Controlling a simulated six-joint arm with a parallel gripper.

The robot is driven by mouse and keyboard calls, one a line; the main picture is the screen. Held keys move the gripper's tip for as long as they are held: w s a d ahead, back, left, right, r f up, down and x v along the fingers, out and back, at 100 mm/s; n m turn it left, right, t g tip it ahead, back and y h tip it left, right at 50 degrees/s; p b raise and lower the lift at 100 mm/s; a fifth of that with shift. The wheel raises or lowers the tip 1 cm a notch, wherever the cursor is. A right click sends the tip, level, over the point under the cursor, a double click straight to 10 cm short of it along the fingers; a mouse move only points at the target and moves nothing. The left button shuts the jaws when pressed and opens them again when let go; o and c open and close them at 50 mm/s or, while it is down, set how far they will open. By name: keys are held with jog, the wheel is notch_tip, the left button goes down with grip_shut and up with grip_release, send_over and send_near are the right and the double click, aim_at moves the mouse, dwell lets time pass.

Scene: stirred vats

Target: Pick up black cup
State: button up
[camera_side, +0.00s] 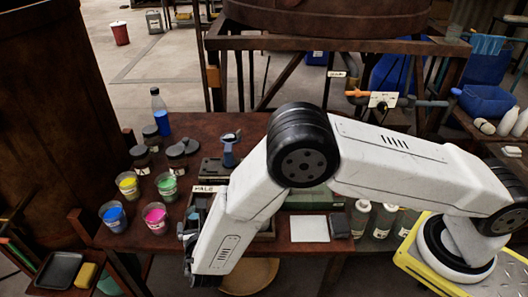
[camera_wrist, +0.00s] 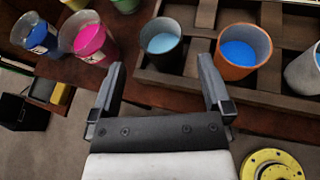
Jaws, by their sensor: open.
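The black cup (camera_wrist: 161,45), dark-walled with teal liquid inside, stands upright at the left end of a wooden compartment tray (camera_wrist: 180,90) in the wrist view. My gripper (camera_wrist: 160,75) is open and empty, its two fingers spread to either side below the cup in the picture. The cup lies beyond the fingertips, roughly centred between them, and nothing is held. In the side view my gripper (camera_side: 190,258) hangs at the table's front edge, partly hidden by my arm. I cannot make out the black cup clearly there.
An orange cup (camera_wrist: 242,62) with blue liquid and a grey cup (camera_wrist: 304,72) share the tray. Cups of pink (camera_wrist: 92,42) and blue (camera_wrist: 36,36) paint stand left. Dark jars (camera_side: 143,158) and a blue bottle (camera_side: 160,112) stand farther back.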

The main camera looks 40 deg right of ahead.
jog(key=shift+x, duration=1.35)
jog(key=shift+f, duration=0.1)
jog(key=shift+x, duration=2.55)
jog(key=c, duration=1.2)
